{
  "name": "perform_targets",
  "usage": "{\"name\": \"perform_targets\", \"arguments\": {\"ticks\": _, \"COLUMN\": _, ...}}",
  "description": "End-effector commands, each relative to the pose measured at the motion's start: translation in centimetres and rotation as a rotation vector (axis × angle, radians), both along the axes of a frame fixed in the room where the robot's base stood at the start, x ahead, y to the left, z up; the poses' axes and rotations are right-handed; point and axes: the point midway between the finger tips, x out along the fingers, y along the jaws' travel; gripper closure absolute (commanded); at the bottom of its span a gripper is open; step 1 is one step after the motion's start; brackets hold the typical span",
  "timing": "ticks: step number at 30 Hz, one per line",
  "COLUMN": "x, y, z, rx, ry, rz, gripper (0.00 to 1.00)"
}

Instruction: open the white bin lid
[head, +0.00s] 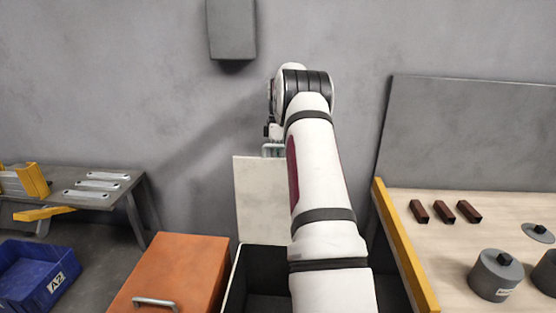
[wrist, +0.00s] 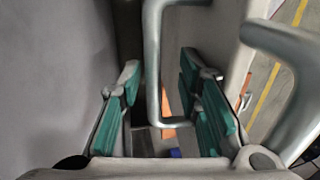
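The white bin lid (head: 262,205) stands upright near the grey wall in the head view, at the back of the white bin (head: 234,275). The bin's dark inside shows below it; my arm covers the right part of both. A grey handle (head: 271,147) shows at the lid's top edge. My gripper (head: 270,132) is at that handle, mostly hidden behind my arm. In the wrist view, my gripper (wrist: 159,68) has its teal-padded fingers apart. The grey handle bar (wrist: 152,60) lies between them, with gaps on both sides, not clamped.
An orange bin (head: 185,265) with a closed lid stands at left. A wooden table (head: 510,215) with a yellow edge (head: 405,250) stands at right, bearing brown blocks (head: 443,212) and grey cylinders (head: 496,275). A grey box (head: 231,30) hangs on the wall above. A blue crate (head: 35,275) is far left.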

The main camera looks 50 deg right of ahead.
Motion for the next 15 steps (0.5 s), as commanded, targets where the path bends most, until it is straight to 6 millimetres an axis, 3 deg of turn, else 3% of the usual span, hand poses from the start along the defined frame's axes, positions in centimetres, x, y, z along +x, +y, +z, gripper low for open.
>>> {"name": "perform_targets", "arguments": {"ticks": 8, "x": 0.1, "y": -0.1, "z": 0.4, "rx": -0.003, "ry": -0.005, "rz": 0.001, "gripper": 0.69}}
{"name": "perform_targets", "arguments": {"ticks": 15, "x": 0.5, "y": -0.7, "z": 3.5, "rx": -0.005, "ry": -0.006, "rz": 0.001, "gripper": 0.69}}
